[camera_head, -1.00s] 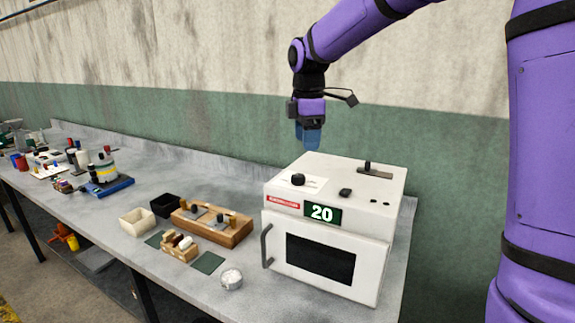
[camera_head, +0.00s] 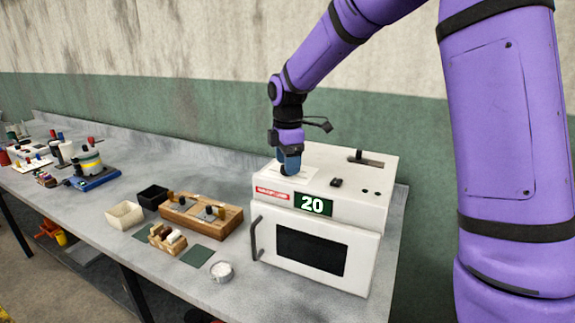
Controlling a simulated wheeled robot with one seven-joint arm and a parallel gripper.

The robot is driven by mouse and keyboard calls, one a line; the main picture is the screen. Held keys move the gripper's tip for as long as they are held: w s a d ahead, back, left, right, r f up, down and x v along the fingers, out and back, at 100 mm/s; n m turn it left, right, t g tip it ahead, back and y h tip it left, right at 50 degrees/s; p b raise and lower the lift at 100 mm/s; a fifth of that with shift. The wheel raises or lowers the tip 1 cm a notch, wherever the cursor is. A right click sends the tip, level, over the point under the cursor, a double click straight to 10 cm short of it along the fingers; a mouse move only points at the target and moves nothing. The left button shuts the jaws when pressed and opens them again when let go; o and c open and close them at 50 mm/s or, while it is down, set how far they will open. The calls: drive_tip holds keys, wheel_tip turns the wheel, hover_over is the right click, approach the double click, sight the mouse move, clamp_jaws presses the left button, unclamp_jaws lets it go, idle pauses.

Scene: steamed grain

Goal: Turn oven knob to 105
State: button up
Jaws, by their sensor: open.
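The white oven (camera_head: 335,205) stands on the grey bench. Its front display (camera_head: 313,204) reads 20. My gripper (camera_head: 288,172) points down at the left of the oven's top, where the black round knob sits. The blue fingers hide nearly all of the knob, so I cannot tell whether they touch it. The jaws are open. The oven door with its dark window (camera_head: 309,251) is shut, and its handle (camera_head: 255,238) is on the left.
A slider (camera_head: 365,158) and a small black switch (camera_head: 337,183) are on the oven's top. A wooden block (camera_head: 203,222), a black bin (camera_head: 153,197), a white bin (camera_head: 125,214) and a round dish (camera_head: 221,271) stand to the left. The wall is close behind.

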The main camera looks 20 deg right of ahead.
drive_tip(key=shift+f, duration=0.6)
drive_tip(key=c, duration=0.9)
